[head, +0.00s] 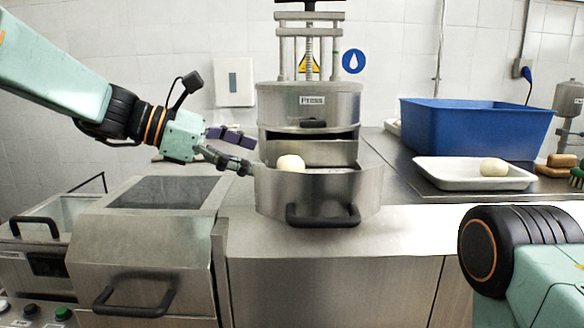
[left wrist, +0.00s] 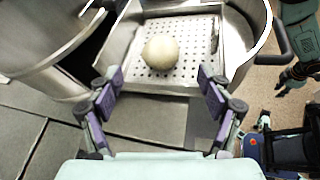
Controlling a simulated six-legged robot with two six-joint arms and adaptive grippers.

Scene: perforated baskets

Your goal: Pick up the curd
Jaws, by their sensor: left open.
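A round, cream-white curd (head: 291,163) sits in the pulled-out steel press drawer (head: 335,190), on its left side. In the left wrist view the curd (left wrist: 160,52) rests on the perforated floor of the drawer. A second pale curd (head: 493,167) lies on a white tray (head: 440,172) at the right. My left gripper (head: 250,155) is open and empty, just left of the drawer. In the left wrist view its fingers (left wrist: 160,82) stand wide apart, with the curd ahead between them and not touched.
The press (head: 310,105) rises right behind the drawer. A front handle (head: 324,217) sticks out. A blue bin (head: 475,125) stands at the back right, with a brown block (head: 560,160) beside it. A steel unit with a handle (head: 145,260) stands at the lower left.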

